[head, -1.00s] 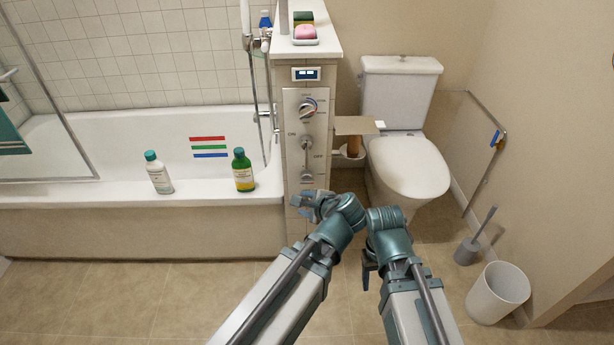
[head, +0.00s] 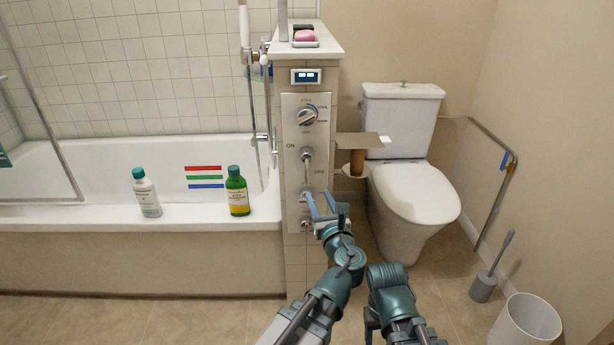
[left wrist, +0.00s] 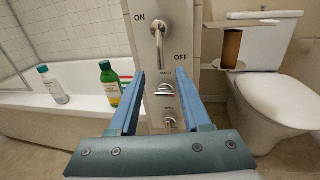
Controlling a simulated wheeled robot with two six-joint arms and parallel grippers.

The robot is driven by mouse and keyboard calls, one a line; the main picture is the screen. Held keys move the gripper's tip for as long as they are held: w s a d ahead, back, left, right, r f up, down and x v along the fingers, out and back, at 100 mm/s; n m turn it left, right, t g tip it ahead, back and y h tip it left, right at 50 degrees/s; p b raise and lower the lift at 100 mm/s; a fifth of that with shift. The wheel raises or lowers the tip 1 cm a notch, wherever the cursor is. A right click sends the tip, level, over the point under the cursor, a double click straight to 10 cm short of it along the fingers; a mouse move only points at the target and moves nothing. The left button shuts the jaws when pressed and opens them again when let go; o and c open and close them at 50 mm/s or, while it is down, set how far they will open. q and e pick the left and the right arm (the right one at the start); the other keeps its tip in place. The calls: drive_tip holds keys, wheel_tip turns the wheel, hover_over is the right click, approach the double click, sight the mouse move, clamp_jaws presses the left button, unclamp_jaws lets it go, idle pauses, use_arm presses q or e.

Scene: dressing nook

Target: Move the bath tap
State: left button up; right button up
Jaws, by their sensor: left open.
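A metal control panel (head: 318,135) is on the front of the tiled pillar. The bath tap (left wrist: 165,88), a small chrome handle under a faint label that seems to read BATH, shows between my left fingers in the left wrist view. In the head view my left fingers partly cover it. My left gripper (head: 325,203) is open and empty in front of the panel, pointing at it; I cannot tell whether it touches. Above the tap is a chrome ON/OFF lever (left wrist: 157,45). Below it is another small tap (left wrist: 171,122). My right gripper (head: 371,326) is mostly hidden behind its arm.
A dial (head: 307,116) and a small display (head: 306,76) are higher on the pillar. A white bottle (head: 146,193) and a green bottle (head: 237,191) stand on the bath rim. The toilet (head: 412,190), paper holder (head: 358,140), brush (head: 489,275) and bin (head: 526,322) are at right.

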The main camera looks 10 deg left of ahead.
sight(308, 174)
use_arm(q)
drive_tip(key=x, duration=1.3)
drive_tip(key=shift+w+a, duration=0.1)
drive_tip(key=shift+w, duration=0.1)
clamp_jaws()
idle(0.9)
